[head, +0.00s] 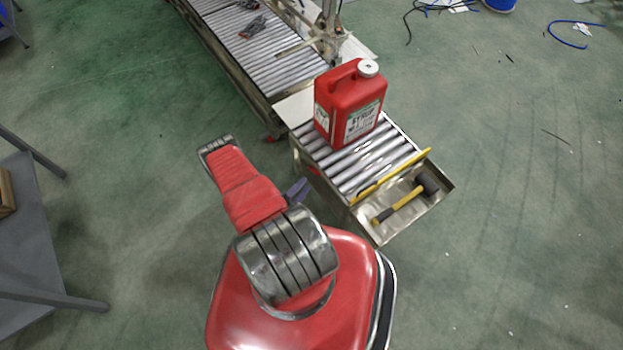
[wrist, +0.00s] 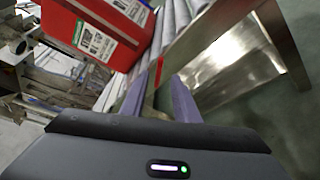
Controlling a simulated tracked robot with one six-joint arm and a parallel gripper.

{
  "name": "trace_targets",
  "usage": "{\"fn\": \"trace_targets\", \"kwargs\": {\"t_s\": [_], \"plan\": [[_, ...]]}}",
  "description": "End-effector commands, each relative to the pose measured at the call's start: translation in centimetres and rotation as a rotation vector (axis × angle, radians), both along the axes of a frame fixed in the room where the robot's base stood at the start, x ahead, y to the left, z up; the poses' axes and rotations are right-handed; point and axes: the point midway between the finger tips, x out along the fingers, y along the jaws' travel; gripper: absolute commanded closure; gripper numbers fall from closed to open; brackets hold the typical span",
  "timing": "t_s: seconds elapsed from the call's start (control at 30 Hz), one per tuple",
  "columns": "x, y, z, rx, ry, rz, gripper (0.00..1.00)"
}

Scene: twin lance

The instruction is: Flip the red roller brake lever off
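The red brake lever shows as a narrow red strip (wrist: 159,72) on the side of the roller conveyor in the wrist view, and as a small red patch (head: 314,170) in the head view. My gripper (wrist: 160,80) is open, with its two purple fingers apart. The red strip appears in the gap at their tips; I cannot tell whether they touch it. In the head view my gripper (head: 299,190) is beside the conveyor's left side, partly hidden by my arm. The lever's position, on or off, is not clear.
A red syrup jug (head: 350,105) stands on the short roller section (head: 365,165). A yellow bar (head: 392,176) crosses its near end. A mallet (head: 405,200) lies in the metal tray beyond. A longer roller conveyor (head: 255,50) runs behind. The floor on the right is mostly clear.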

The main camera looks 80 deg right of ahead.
Motion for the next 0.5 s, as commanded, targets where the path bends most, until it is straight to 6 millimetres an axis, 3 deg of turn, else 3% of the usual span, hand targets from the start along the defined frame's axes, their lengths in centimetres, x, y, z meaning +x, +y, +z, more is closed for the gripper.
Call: {"fn": "trace_targets", "kwargs": {"t_s": [0.5], "plan": [[-1.8, -4.3, -0.9, -0.001, -0.001, -0.004, 0.72]]}}
